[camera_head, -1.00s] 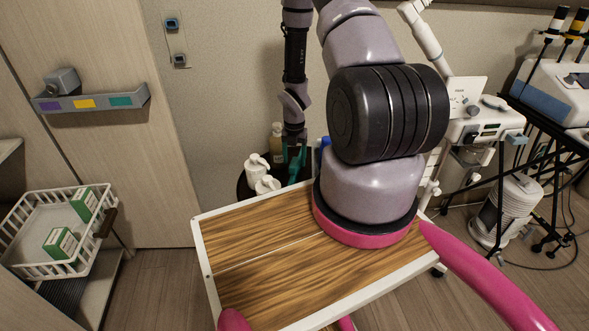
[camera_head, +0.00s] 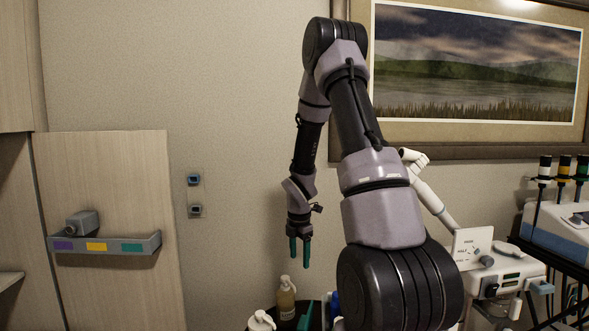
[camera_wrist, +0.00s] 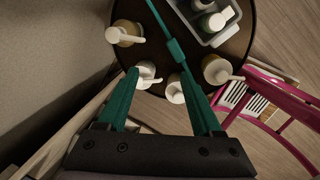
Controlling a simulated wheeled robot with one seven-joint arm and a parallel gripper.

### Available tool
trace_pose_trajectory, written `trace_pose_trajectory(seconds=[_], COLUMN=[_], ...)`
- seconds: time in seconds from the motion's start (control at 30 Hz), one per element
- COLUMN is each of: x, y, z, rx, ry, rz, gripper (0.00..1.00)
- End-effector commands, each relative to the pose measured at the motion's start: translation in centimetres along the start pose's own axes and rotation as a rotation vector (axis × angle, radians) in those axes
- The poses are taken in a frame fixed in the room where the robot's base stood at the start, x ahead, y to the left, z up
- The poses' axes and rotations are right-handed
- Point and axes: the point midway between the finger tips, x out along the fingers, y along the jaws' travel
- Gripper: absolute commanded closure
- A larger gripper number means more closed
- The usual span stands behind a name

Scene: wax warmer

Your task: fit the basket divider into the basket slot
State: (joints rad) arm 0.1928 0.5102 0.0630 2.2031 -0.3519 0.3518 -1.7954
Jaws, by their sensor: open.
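My gripper (camera_head: 300,262) hangs open, pointing down above the round dark table. In the wrist view its two teal fingers (camera_wrist: 160,78) are apart, with no held object visible between the tips. A thin teal item with a small block (camera_wrist: 176,50) lies across the tabletop beyond the fingers. A teal piece (camera_head: 305,317) shows low in the head view among the bottles. I cannot tell whether either is the basket divider. The white basket and its slot are outside both current views.
The round table (camera_wrist: 165,18) bears several pump bottles (camera_wrist: 217,70) and a grey tray (camera_wrist: 190,26) with containers. A wall shelf (camera_head: 105,243) is at left. A white machine (camera_head: 495,280) stands at right. The air around my gripper is clear.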

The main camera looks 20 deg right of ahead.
Motion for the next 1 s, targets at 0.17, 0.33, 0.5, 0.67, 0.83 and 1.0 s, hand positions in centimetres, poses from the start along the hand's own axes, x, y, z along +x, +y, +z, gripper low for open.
trace_pose_trajectory(seconds=[0.17,0.33,0.5,0.67,0.83,1.0], x=[-10.0,-18.2,-25.3,-30.7,-34.5,-36.3], y=[0.1,-1.6,-4.5,-8.1,-11.9,-14.3], z=[-0.8,-2.7,-5.3,-8.1,-10.9,-12.6], rx=[0.43,0.844,1.246,1.607,1.919,2.093], ry=[-0.015,0.037,0.151,0.312,0.497,0.616], rz=[0.097,0.184,0.253,0.277,0.247,0.196], gripper=[0.33,0.33,0.33,0.33,0.33,0.33])
